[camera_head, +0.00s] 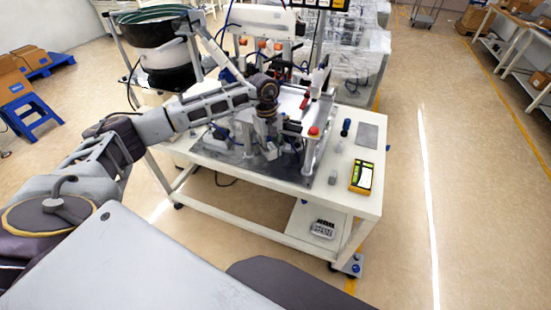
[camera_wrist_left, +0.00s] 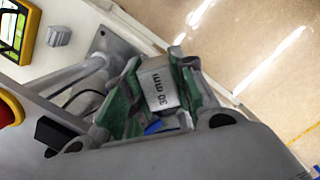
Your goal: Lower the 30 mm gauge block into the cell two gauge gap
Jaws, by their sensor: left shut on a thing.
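In the left wrist view, the 30 mm gauge block (camera_wrist_left: 160,86) is a light grey block with "30 mm" printed on its face. It sits between the two green-padded fingers of my left gripper (camera_wrist_left: 158,95), which is shut on it. In the head view my left gripper (camera_head: 270,148) points down over the metal plate of the bench machine, close to its fixtures; the block is too small to make out there. The cell two gauge gap cannot be made out in either view. My right gripper is not in view.
On the white bench (camera_head: 300,187) stand a red-topped button (camera_head: 314,131), a yellow handheld device (camera_head: 361,177), a small grey block (camera_head: 333,176), a dark blue-topped tool (camera_head: 346,128) and a grey plate (camera_head: 367,136). A bowl feeder (camera_head: 155,45) stands behind my left arm.

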